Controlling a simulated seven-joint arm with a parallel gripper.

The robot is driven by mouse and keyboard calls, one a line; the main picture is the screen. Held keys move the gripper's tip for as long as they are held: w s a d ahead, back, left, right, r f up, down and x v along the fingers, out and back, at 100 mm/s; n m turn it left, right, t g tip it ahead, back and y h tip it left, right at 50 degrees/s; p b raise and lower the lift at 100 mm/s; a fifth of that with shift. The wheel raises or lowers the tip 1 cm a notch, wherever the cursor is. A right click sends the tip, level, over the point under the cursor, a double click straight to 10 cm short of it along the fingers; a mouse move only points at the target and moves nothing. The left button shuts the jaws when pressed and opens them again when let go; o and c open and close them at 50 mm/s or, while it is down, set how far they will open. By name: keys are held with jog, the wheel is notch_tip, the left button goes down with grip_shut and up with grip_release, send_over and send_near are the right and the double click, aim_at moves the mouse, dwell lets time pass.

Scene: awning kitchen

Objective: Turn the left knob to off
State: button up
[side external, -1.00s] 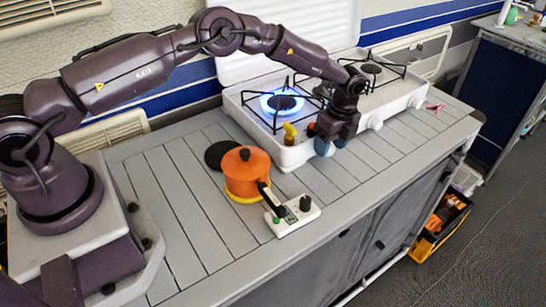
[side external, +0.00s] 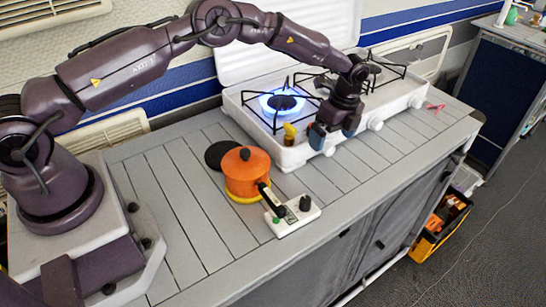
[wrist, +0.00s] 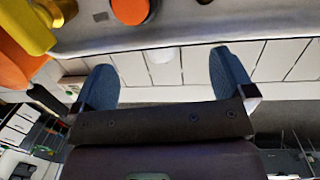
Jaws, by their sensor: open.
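The white stove (side external: 287,157) stands on the counter with its left burner (side external: 283,103) lit in a blue flame.
A small yellow item (side external: 289,133) stands at the stove's front left edge. An orange pot (side external: 245,171) and a white control box (side external: 293,216) sit on the counter to the left. The counter's front right is clear.

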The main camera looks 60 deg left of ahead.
aim_at(327, 149)
jog(key=shift+w+d+r, duration=0.15)
jog(key=shift+r, duration=2)
jog(key=shift+s+a+f+t, duration=0.1)
jog(key=shift+s+f+t, duration=0.1)
jog(key=shift+f+t, duration=0.8)
jog(key=shift+s+a+f+t, duration=0.1)
jog(key=shift+s+f+t, duration=0.15)
jog(key=shift+f+t, duration=0.75)
jog(key=shift+s+f+t, duration=0.2)
jog(key=shift+f+t, duration=0.2)
jog(key=shift+f, duration=1.15)
